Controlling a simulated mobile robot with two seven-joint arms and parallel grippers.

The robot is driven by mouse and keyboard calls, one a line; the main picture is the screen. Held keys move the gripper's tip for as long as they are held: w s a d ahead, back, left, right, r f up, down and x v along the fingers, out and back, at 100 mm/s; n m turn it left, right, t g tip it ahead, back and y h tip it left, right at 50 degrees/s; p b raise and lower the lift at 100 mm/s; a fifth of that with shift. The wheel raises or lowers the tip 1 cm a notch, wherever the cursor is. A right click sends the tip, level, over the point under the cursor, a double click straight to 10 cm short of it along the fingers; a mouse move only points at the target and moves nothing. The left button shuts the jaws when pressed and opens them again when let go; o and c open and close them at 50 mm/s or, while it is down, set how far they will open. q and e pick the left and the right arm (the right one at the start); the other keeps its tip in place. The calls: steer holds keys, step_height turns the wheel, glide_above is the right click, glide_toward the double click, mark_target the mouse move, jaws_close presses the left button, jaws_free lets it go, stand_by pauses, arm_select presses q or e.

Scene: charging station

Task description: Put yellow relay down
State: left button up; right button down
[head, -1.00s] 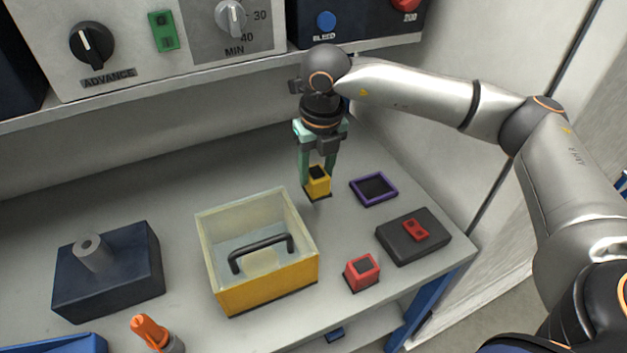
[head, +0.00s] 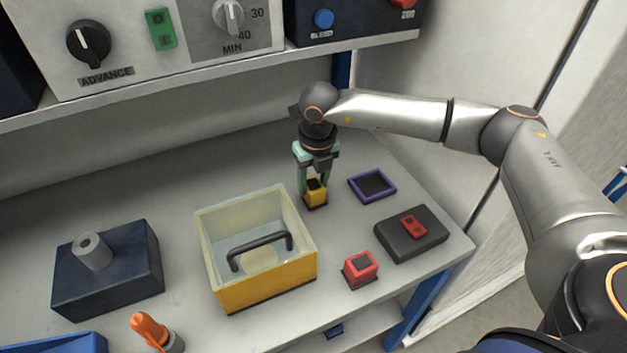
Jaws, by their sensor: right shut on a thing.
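The yellow relay (head: 315,196) is a small yellow block with a dark top. It is upright on or just above the grey bench top, between the clear-walled yellow box and the purple-framed pad; I cannot tell for sure whether its base touches. My right gripper (head: 314,184) points down with its green fingers shut on the relay's sides. The fingers hide part of the relay. My left gripper is not in view.
The yellow box (head: 265,285) with a black handle stands just left of the relay. A purple-framed pad (head: 372,185), a black block (head: 400,245) with a red piece and a red relay (head: 361,268) lie to the right. A shelf (head: 200,75) overhangs behind.

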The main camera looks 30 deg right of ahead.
mark_target(315, 188)
steer(key=shift+c, duration=1.7)
jaws_free()
steer(key=shift+f, duration=0.1)
steer(key=r, duration=0.5)
steer(key=s+r, duration=0.1)
steer(key=r, duration=0.2)
steer(key=shift+f, duration=0.1)
